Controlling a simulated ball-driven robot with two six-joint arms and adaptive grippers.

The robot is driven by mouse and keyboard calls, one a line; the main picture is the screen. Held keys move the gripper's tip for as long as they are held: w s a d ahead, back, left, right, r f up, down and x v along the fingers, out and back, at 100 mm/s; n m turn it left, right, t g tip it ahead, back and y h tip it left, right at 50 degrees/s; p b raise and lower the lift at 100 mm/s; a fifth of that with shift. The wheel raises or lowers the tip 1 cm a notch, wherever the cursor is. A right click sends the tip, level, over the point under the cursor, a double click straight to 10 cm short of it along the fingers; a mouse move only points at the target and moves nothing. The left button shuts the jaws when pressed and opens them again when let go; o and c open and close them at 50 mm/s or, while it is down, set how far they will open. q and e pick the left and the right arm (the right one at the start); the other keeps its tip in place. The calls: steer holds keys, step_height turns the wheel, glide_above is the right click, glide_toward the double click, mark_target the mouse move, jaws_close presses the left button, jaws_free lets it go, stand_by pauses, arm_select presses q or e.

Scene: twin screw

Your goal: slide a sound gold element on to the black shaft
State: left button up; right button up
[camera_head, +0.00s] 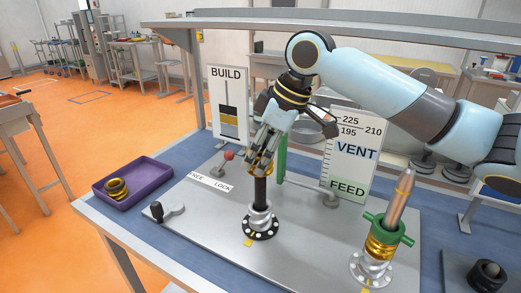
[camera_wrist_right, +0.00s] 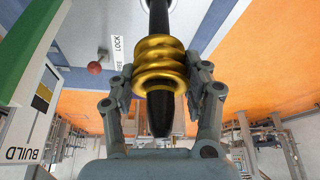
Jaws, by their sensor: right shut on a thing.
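The black shaft (camera_head: 260,191) stands upright from a silver collar and black flange (camera_head: 261,227) on the metal plate. My right gripper (camera_head: 264,158) is over the shaft's upper end, shut on a gold element. The gold element (camera_wrist_right: 159,66) is a coiled, ribbed ring; in the right wrist view it sits around the black shaft (camera_wrist_right: 158,15), whose pointed tip (camera_wrist_right: 160,115) sticks out through it. The fingers (camera_wrist_right: 160,82) are on both sides of it. In the head view the fingers partly hide it. My left gripper is not in view.
A second shaft (camera_head: 400,198) with copper tip, green holder (camera_head: 388,228) and gold elements (camera_head: 381,241) stands at right. A purple tray (camera_head: 150,178) at left holds gold elements (camera_head: 116,189). A BUILD sign (camera_head: 227,88), red-knobbed lever (camera_head: 229,155) and VENT/FEED board (camera_head: 352,165) stand behind.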

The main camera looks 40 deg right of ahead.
steer(key=shift+f+b, duration=0.8)
steer(key=shift+f, duration=0.95)
steer(key=o, duration=1.5)
steer(key=shift+c, duration=0.2)
steer(key=shift+r, duration=0.1)
steer(key=v, duration=1.2)
steer(key=shift+s, duration=0.1)
